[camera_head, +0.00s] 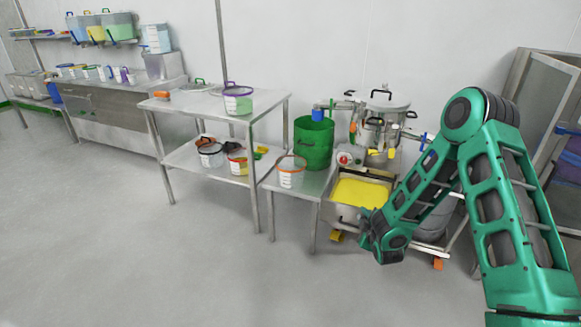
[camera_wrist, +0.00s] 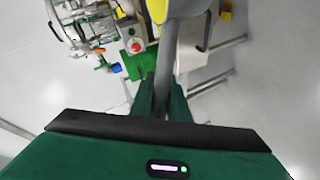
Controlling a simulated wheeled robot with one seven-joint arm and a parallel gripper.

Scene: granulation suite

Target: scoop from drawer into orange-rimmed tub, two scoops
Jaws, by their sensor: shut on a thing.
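The drawer (camera_head: 338,213) is pulled out under the machine and filled with yellow powder (camera_head: 360,192). A clear tub (camera_head: 291,177) with an orange-brown rim stands on the low steel table left of the drawer. My gripper (camera_head: 372,240) is low in front of the drawer's right side. In the wrist view my gripper (camera_wrist: 165,100) is shut on the grey handle of a scoop (camera_wrist: 167,60). The scoop's head is at the top edge, partly cut off, with yellow showing at it. I cannot tell how much powder it holds. The head view does not show the scoop clearly.
A steel pot machine (camera_head: 385,105) is above the drawer. A two-level steel table (camera_head: 205,104) with several tubs is to the left. The floor in front is clear.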

